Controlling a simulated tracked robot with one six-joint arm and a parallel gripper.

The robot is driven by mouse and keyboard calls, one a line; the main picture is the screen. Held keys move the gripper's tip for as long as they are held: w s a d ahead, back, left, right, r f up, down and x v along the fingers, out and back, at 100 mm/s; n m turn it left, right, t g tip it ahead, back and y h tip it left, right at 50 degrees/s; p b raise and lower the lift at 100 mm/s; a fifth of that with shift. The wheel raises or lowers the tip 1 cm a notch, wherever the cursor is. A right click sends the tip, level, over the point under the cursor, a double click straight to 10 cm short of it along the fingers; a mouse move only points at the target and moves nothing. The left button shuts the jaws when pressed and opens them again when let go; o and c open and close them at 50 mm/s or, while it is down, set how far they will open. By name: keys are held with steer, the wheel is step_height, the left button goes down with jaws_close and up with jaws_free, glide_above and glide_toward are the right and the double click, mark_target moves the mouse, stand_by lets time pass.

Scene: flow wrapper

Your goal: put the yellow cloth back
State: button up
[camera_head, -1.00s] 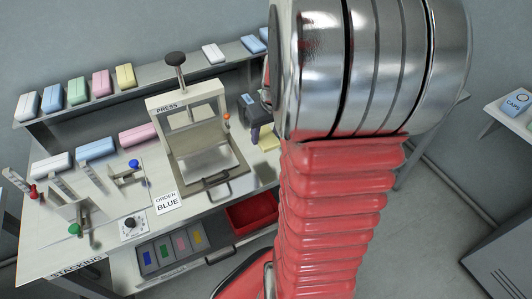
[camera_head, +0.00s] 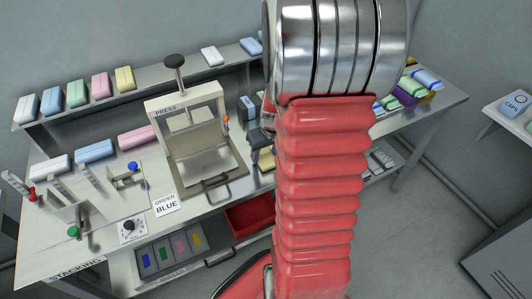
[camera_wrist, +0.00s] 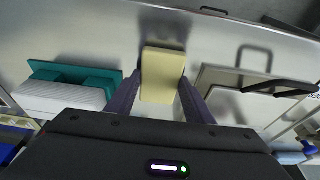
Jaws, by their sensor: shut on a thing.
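The yellow cloth (camera_wrist: 163,75) is a pale yellow block between the fingers of my gripper (camera_wrist: 160,98) in the wrist view. My gripper is shut on it, near the grey worktop. In the head view the cloth (camera_head: 266,160) shows just right of the press, partly hidden by my arm. Whether it touches the worktop I cannot tell. Another yellow pack (camera_head: 124,78) lies on the raised back shelf, at the right end of a row of coloured packs.
The press (camera_head: 190,125) stands left of my gripper in the head view, its handle (camera_wrist: 280,88) close by at right in the wrist view. A teal holder (camera_wrist: 75,72) lies on the other side. A red bin (camera_head: 250,212) sits below the worktop.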

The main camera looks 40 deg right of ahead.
steer(key=shift+f, duration=0.3)
steer(key=o, duration=1.1)
steer(key=shift+r, duration=0.1)
steer(key=v, duration=1.2)
